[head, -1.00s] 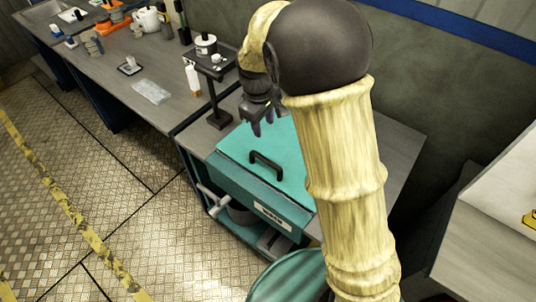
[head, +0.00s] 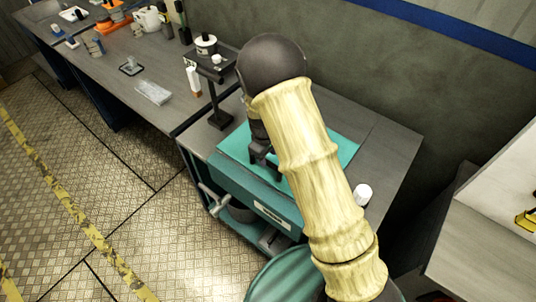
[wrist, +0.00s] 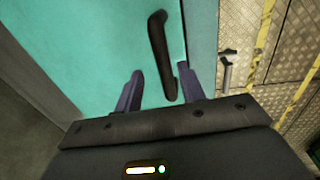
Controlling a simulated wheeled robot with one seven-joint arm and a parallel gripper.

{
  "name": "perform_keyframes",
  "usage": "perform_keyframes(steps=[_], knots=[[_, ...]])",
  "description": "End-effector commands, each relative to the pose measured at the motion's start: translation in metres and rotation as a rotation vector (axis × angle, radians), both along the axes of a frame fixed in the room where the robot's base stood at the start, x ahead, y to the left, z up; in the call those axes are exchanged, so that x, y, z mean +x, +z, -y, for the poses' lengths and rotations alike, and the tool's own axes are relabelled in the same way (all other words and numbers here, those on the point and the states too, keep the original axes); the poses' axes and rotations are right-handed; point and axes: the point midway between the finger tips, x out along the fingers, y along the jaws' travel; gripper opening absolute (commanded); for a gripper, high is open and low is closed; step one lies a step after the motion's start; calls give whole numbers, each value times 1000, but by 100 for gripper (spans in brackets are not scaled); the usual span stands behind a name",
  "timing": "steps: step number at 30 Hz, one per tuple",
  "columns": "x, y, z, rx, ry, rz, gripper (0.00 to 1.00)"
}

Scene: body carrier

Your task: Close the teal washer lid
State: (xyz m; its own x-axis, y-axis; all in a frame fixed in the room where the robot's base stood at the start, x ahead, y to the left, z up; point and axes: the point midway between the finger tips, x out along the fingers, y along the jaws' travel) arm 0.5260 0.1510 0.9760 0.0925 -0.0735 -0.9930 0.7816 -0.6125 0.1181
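The teal washer lid (head: 343,147) lies flat on top of the teal washer (head: 235,193) in the head view, level with the bench around it. Its dark bar handle (wrist: 160,58) shows in the wrist view, against the teal lid surface (wrist: 90,50). My gripper (wrist: 160,88) is over the lid with its two purple fingers apart, and the lower end of the handle shows between them. Whether the fingers touch the handle I cannot tell. In the head view my arm covers much of the lid and most of my gripper.
A small stand (head: 219,115) with a pot on top is on the bench just left of the lid. A white-capped item (head: 363,193) is to the right of my arm. A teal drum (head: 285,277) stands in front. The patterned floor (head: 100,210) at left is clear.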

Motion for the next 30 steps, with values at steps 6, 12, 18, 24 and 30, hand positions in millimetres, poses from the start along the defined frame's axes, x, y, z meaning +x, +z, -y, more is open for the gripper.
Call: perform_keyframes(steps=[6, 12, 18, 24, 30], knots=[[1, -12, 1, 0, 1, 0, 40], [1, -12, 1, 0, 0, 1, 40], [2, -12, 1, 0, 0, 2, 4], [2, -11, 3, 0, -4, 2, 0], [1, -12, 1, 0, 1, 1, 0]])
